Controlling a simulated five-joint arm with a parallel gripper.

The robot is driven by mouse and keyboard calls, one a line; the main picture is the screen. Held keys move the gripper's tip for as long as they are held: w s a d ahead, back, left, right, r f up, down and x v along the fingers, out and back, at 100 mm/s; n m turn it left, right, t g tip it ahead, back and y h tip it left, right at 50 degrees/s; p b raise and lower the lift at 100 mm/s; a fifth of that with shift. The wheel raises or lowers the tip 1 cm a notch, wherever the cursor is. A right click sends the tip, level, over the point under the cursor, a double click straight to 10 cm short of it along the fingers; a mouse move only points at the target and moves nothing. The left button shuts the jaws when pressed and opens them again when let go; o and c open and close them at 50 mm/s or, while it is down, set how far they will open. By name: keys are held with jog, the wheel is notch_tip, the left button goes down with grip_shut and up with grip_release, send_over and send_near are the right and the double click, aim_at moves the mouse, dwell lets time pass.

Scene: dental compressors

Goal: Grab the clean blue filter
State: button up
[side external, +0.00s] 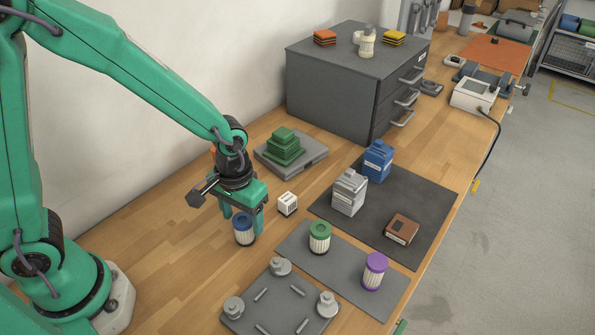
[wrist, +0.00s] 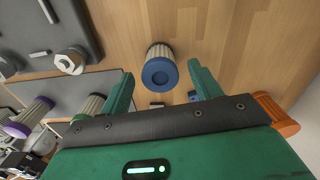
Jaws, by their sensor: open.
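The blue filter (side external: 244,230) has a blue cap and a pale pleated body, and stands upright on the wooden bench in the side view. It also shows in the wrist view (wrist: 160,70), between and just beyond my fingertips. My gripper (side external: 243,222) is above the blue filter with its fingers pointing down. In the wrist view my two green fingers (wrist: 158,84) are spread apart, with a gap on each side of the filter. I cannot tell from the side view how far down the fingers reach beside it.
A green-capped filter (side external: 320,238) and a purple-capped filter (side external: 375,271) stand on a grey mat (side external: 296,240). A small white box (side external: 287,204) is close to my gripper's right. A grey plate with knobs (side external: 280,309) lies in front. Bare wood is left of the filter.

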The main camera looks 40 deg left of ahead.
aim_at(242, 219)
jog(key=shift+f, duration=1.7)
jog(key=c, duration=1.1)
